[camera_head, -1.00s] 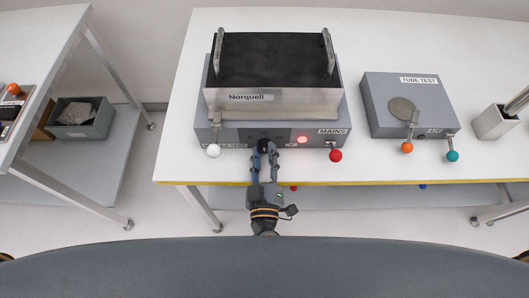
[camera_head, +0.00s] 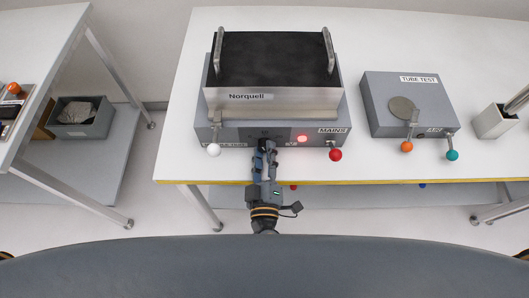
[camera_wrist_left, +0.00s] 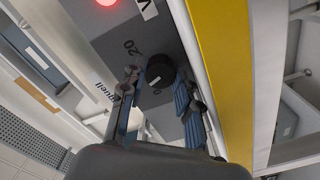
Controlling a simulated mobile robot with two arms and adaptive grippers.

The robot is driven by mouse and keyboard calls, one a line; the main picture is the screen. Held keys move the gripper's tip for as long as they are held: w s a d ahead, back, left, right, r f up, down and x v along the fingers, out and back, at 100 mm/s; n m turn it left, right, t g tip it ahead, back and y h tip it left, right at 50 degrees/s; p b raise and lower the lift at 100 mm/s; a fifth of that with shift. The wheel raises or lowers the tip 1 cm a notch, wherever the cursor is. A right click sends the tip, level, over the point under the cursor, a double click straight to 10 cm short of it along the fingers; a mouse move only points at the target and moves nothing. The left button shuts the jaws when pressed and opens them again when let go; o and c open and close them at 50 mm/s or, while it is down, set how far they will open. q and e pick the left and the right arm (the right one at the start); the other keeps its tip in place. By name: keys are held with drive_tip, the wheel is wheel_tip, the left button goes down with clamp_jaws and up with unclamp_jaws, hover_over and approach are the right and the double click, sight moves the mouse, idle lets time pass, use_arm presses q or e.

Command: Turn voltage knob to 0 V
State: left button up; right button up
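The black voltage knob (camera_wrist_left: 160,72) shows in the left wrist view, on the grey front panel with dial marks around it, including a "20". My left gripper (camera_wrist_left: 156,88) has its two fingers apart, one on each side of the knob. The right-hand finger looks close to the knob; a small gap seems to show on the other side. In the head view my left gripper (camera_head: 265,158) is at the front of the Norquell unit (camera_head: 315,132) and hides the knob and most of the dial. The pointer's reading cannot be made out. My right gripper is not in view.
A white-ball lever (camera_head: 213,150) stands left of the gripper. A lit red lamp (camera_head: 302,139) and the red-ball MAINS lever (camera_head: 335,154) stand right. The TUBE TEST box (camera_head: 385,87) is further right. The table's yellow front edge (camera_head: 350,182) runs below.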

use_arm(q)
drive_tip(key=o, duration=0.4)
drive_tip(key=shift+c, duration=0.2)
drive_tip(key=shift+f, duration=0.1)
